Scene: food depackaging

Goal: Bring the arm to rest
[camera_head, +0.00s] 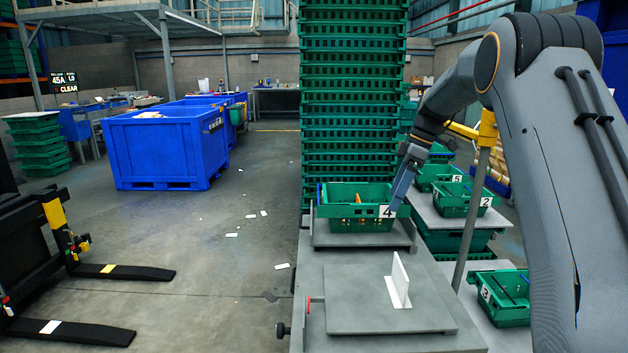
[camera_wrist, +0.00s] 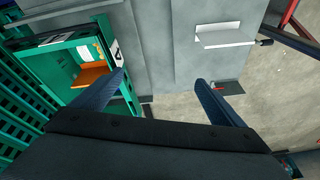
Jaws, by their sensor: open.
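My gripper (camera_wrist: 161,77) is open, with its two dark blue fingers apart and nothing between them in the wrist view. In the head view my gripper (camera_head: 398,200) hangs at the right side of the green crate labelled 4 (camera_head: 345,224). In the wrist view this crate (camera_wrist: 62,54) lies to the left, and the left finger overlaps its edge. I cannot tell whether they touch. An orange item (camera_wrist: 92,76) lies inside the crate. My arm comes down from the right of the head view, bent at the elbow.
A grey bench plate (camera_head: 360,310) with an upright white plate (camera_head: 399,280) is in front. Green crates 2 (camera_head: 462,200), 3 (camera_head: 503,312) and 5 (camera_head: 437,172) stand to the right. A tall stack of green crates (camera_head: 352,100) rises behind. A blue bin (camera_head: 160,152) stands left.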

